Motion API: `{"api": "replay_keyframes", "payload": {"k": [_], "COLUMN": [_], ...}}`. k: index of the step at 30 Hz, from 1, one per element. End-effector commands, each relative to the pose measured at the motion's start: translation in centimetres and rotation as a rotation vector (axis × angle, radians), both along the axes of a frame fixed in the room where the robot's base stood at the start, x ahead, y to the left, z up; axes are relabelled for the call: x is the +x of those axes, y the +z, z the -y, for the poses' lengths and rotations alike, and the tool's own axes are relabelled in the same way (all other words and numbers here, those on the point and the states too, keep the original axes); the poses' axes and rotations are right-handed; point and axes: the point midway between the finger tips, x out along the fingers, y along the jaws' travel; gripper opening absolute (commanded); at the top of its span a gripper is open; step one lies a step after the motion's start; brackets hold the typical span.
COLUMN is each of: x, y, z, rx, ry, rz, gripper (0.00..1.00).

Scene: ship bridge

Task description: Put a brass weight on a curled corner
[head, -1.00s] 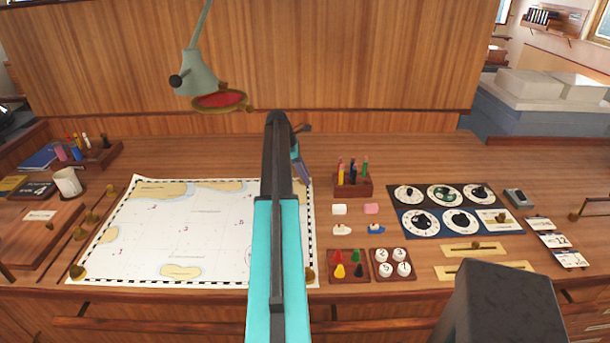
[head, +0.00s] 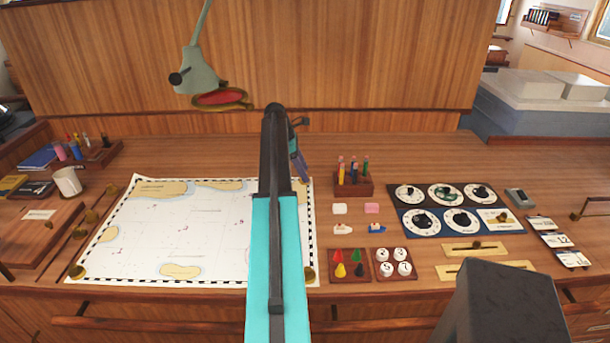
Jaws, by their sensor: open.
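A white paper chart (head: 180,235) with a checkered border lies on the wooden desk. One brass weight (head: 77,271) sits on its lower left corner and another brass weight (head: 309,273) at its lower right corner. More brass weights (head: 91,216) stand along the wooden strip left of the chart. My gripper (head: 299,160) is mostly hidden behind my arm; only a blue-grey part shows, above the chart's upper right area. I see nothing held.
A lamp (head: 198,75) hangs over the back of the desk. A pencil holder (head: 352,184), erasers, small boats and trays of pieces (head: 348,266) stand right of the chart. Dial panels (head: 445,208) lie farther right. A mug (head: 68,181) stands at left. The back middle of the desk is clear.

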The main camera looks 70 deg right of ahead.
Motion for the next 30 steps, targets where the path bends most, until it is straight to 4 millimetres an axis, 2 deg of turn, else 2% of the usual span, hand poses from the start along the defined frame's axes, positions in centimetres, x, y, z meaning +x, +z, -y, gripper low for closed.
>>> {"api": "replay_keyframes", "payload": {"k": [21,30], "x": [3.6,4.1], "y": [9.0,10.6], "z": [-1.4,-1.7], "rx": [-0.002,0.0], "ry": [0.002,0.001], "rz": [0.0,-0.001], "gripper": [0.55,0.55]}}
